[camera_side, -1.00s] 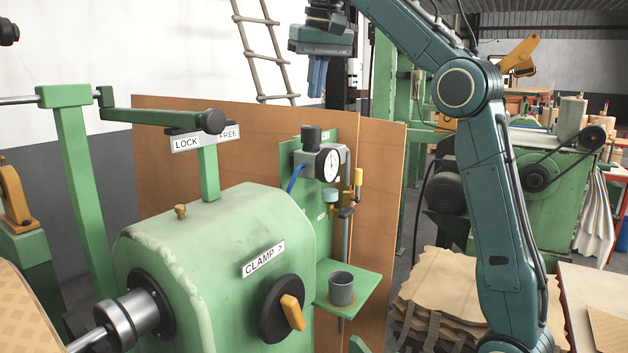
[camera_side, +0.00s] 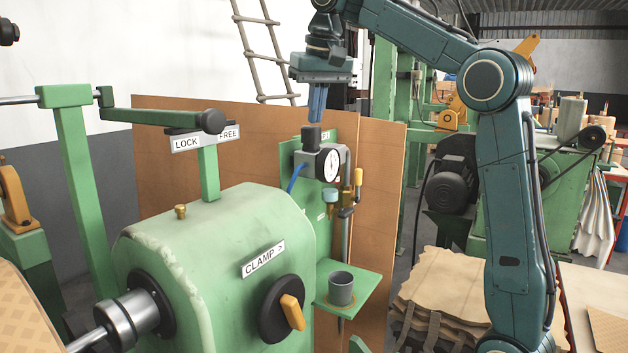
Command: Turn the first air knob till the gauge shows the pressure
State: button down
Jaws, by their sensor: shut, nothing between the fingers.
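The black air knob (camera_side: 311,138) stands upright on top of the grey regulator block, which is mounted on a green panel. The round white gauge (camera_side: 328,165) is on the block's front right; its reading is too small to tell. My gripper (camera_side: 317,119) points straight down, its blue fingers shut and empty. The fingertips are just above the knob's top in the picture; I cannot tell whether they touch it.
The green machine housing (camera_side: 215,240) with the clamp knob (camera_side: 285,310) stands in front. A lock/free lever (camera_side: 165,117) is at the left. A grey cup (camera_side: 341,289) sits on a green shelf. Brown boards (camera_side: 382,200) stand behind the regulator.

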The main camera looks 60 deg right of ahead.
jog(key=shift+s+x, duration=0.2)
jog(key=shift+x, duration=0.75)
jog(key=shift+a+f, duration=0.2)
jog(key=shift+w+d, duration=0.15)
jog(key=shift+d, duration=0.05)
dwell(0.3)
jog(key=shift+s+d, duration=0.5)
jog(key=shift+d, duration=0.3)
dwell(0.6)
jog(key=shift+s+a, duration=0.15)
jog(key=shift+s, duration=0.2)
jog(key=shift+r, duration=0.1)
jog(key=shift+w+d+v, duration=0.1)
jog(key=shift+w+v, duration=0.1)
jog(key=shift+v, duration=0.75)
jog(key=shift+w+d+v, duration=0.15)
jog(key=shift+w+v, duration=0.05)
jog(key=shift+v, duration=0.75)
jog(key=shift+w+d+v, duration=0.1)
jog(key=shift+w+v, duration=0.1)
jog(key=shift+v, duration=0.8)
jog(key=shift+s+a, duration=0.1)
jog(key=shift+a, duration=0.05)
